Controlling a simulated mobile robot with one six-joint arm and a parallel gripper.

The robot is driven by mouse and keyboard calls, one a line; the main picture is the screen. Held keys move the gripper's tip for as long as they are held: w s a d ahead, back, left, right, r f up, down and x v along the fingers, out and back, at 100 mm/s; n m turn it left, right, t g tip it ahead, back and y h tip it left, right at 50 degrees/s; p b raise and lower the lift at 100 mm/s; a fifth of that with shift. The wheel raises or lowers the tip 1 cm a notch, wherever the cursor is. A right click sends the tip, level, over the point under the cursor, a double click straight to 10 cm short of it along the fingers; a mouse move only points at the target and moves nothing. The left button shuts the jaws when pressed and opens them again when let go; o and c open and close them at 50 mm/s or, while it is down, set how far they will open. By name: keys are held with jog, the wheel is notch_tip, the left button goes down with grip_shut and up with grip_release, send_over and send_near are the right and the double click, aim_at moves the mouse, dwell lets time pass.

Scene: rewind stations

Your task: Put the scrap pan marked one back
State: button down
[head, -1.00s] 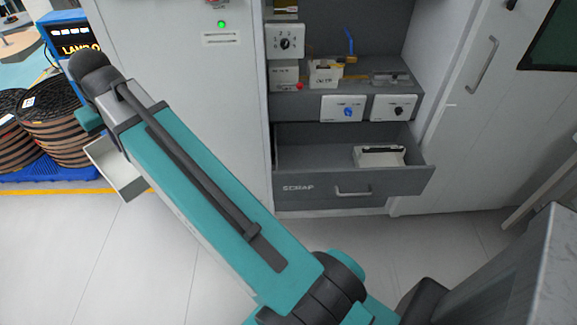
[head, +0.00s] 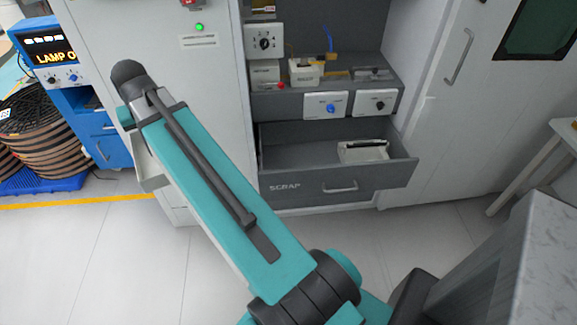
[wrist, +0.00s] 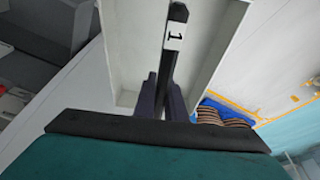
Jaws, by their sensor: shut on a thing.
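The scrap pan marked one is a pale, shallow box (wrist: 214,45) in the wrist view, with a dark bar handle carrying a white label that reads 1. My gripper (wrist: 161,97) is shut on that handle. In the head view a corner of the pan (head: 152,172) shows at the left, in the air beside my arm, which hides most of it and the gripper. The grey drawer marked SCRAP (head: 305,187) is pulled open in the cabinet at the centre right. A second pale pan with a dark handle (head: 363,152) sits in its right part; the drawer's left part is bare.
A shelf (head: 290,103) above the drawer holds small boxes and switch units. A blue cart with a lamp display (head: 50,45) and stacked reels (head: 40,135) stand at the left. A grey block (head: 500,260) fills the lower right. The floor before the drawer is clear.

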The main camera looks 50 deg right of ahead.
jog(key=s+d+f+m+g+h, duration=0.1)
jog(key=s+d+f+m, duration=0.4)
jog(key=d, duration=0.4)
jog(key=s+d+f+m+g+p, duration=0.1)
jog(key=s+d+f+m, duration=0.2)
jog(key=s+d, duration=0.5)
jog(key=s+d+f+m+g+h, duration=0.1)
jog(key=s+d+f+m, duration=0.35)
jog(key=d, duration=0.65)
jog(key=s+d+f+m, duration=0.3)
jog(key=s, duration=0.6)
jog(key=s+d+f+m+g, duration=0.1)
jog(key=s+d+f+m, duration=0.2)
jog(key=s, duration=0.7)
jog(key=s+d+f+m+g+y+p, duration=0.1)
jog(key=s+d+f+m, duration=0.3)
jog(key=s, duration=0.6)
jog(key=shift+s+d+f, duration=0.15)
jog(key=shift+s+d, duration=0.1)
jog(key=shift+d, duration=0.15)
jog(key=shift+w+d+f+b, duration=0.1)
jog(key=shift+w+b, duration=0.2)
jog(key=shift+b, duration=0.2)
